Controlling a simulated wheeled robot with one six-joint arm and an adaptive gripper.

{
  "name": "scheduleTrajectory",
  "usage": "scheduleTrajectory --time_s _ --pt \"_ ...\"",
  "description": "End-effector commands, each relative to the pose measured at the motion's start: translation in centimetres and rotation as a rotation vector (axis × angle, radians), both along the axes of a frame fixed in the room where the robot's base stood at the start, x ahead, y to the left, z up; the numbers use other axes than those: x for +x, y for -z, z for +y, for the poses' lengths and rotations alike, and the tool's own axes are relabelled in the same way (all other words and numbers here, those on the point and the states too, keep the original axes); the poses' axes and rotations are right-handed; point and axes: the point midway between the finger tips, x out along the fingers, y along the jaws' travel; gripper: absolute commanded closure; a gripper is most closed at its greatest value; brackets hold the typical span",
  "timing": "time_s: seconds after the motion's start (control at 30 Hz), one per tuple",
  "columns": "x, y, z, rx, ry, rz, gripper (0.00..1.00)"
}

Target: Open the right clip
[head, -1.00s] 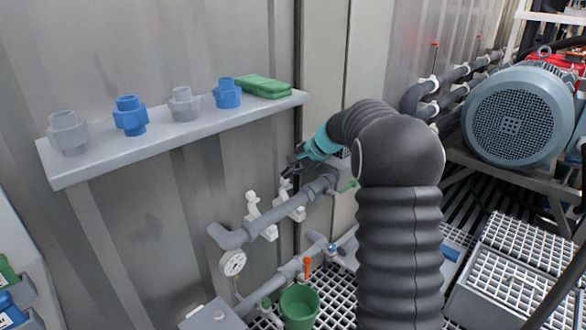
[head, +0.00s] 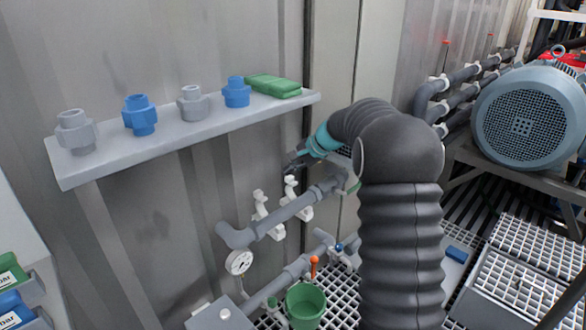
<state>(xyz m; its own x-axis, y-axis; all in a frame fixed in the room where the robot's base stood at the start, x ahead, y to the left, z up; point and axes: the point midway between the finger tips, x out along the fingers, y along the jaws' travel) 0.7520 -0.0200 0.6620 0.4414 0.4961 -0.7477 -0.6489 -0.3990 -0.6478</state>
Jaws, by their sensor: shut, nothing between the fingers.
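Two white clips hold a grey pipe (head: 300,206) against the corrugated wall. The right clip (head: 292,190) is upright at the pipe, and the left clip (head: 262,207) stands to its left. My gripper (head: 288,167) is dark with a teal section behind it. It is shut and empty, just above the top of the right clip. I cannot tell whether it touches the clip.
A shelf (head: 180,137) above left carries grey and blue pipe unions and a green item (head: 272,86). Below are a gauge (head: 239,262), a lower pipe with an orange-handled valve (head: 314,264) and a green bucket (head: 304,303). A blue-grey motor (head: 523,118) stands at right.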

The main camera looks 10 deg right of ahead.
Motion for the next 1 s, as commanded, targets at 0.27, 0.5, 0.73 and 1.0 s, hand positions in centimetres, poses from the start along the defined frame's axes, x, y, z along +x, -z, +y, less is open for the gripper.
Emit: scheduleTrajectory --time_s 0.27,0.5,0.73,1.0 --pt "0.0 -0.4 -0.2 0.000 0.002 -0.001 1.00" --pt "0.0 -1.4 -0.2 0.000 0.003 -0.001 1.00" --pt "-0.1 -1.8 -0.4 0.000 0.004 -0.001 1.00" --pt "-1.7 -4.6 -2.3 -0.001 0.005 -0.003 1.00"
